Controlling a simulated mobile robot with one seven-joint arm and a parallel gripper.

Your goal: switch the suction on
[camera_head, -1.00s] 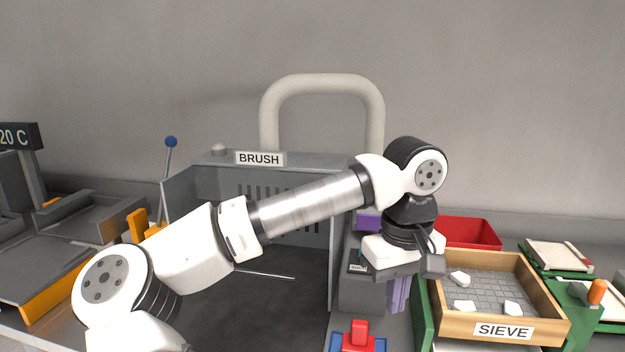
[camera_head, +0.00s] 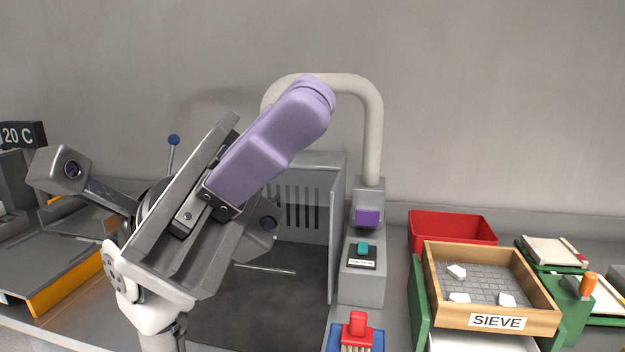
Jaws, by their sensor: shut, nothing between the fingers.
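A grey box (camera_head: 362,288) stands right of the brush booth, with a small teal switch (camera_head: 363,248) on top and a label too small to read surely. I cannot tell from the picture whether the switch is on or off. My gripper (camera_head: 317,93) is raised close to the camera, left of the switch and well apart from it. Its purple fingers lie together, shut and empty, pointing up and to the right. They hide part of the booth and its pipe.
The pale pipe (camera_head: 373,130) runs down to a grey post with a purple block (camera_head: 368,217) behind the switch box. A red brush (camera_head: 357,328) sits in front. The wooden sieve tray (camera_head: 545,290) and red bin (camera_head: 452,222) stand right. A blue-knobbed lever (camera_head: 173,141) is left.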

